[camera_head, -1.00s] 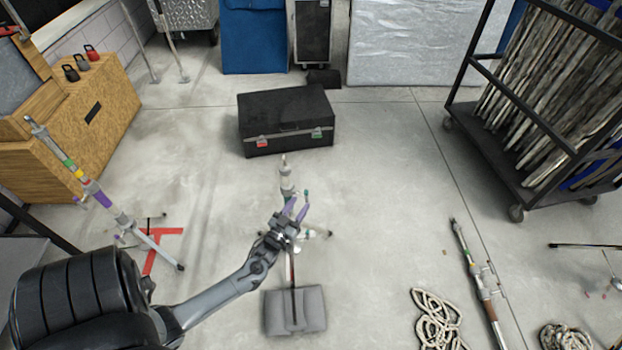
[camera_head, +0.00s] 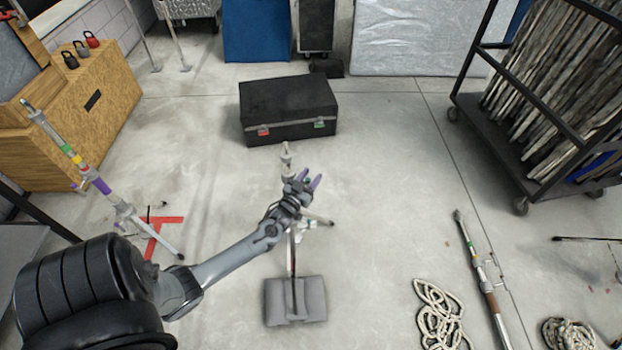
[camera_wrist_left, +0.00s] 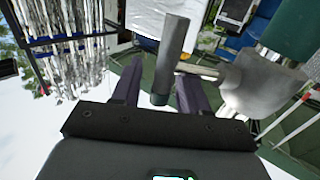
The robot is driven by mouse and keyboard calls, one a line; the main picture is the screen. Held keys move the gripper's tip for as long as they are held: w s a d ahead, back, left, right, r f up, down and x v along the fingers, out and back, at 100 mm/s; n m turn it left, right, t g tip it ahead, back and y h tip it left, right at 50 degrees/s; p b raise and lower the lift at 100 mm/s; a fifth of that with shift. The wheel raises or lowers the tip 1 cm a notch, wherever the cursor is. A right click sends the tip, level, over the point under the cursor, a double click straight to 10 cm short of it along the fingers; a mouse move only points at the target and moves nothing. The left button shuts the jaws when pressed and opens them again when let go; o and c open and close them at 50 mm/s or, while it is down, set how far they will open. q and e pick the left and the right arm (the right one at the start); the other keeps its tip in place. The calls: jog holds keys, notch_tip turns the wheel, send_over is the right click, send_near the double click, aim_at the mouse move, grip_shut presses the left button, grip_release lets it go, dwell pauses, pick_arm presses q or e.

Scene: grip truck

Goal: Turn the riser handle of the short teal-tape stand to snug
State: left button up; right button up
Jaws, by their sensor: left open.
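The short stand (camera_head: 287,160) stands upright on the floor in front of the black case, its lower part partly hidden by my left arm. In the left wrist view its teal band (camera_wrist_left: 292,30) and pale grey collar (camera_wrist_left: 258,88) are at the upper right. My left gripper (camera_head: 311,182), with purple fingers, is open at the stand's right side. In the left wrist view the handle's end lies between the two spread fingers (camera_wrist_left: 160,92); contact cannot be told.
A grey sandbag (camera_head: 295,300) lies at the stand's base. The black case (camera_head: 288,108) is behind. A taller taped stand (camera_head: 95,182) is at left, a stand lying down (camera_head: 480,270) and rope (camera_head: 440,315) at right. Open floor lies between.

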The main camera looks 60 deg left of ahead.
pick_arm(q)
jog(key=shift+w+a, duration=0.15)
jog(key=shift+w, duration=0.05)
jog(key=shift+c, duration=0.4)
grip_shut()
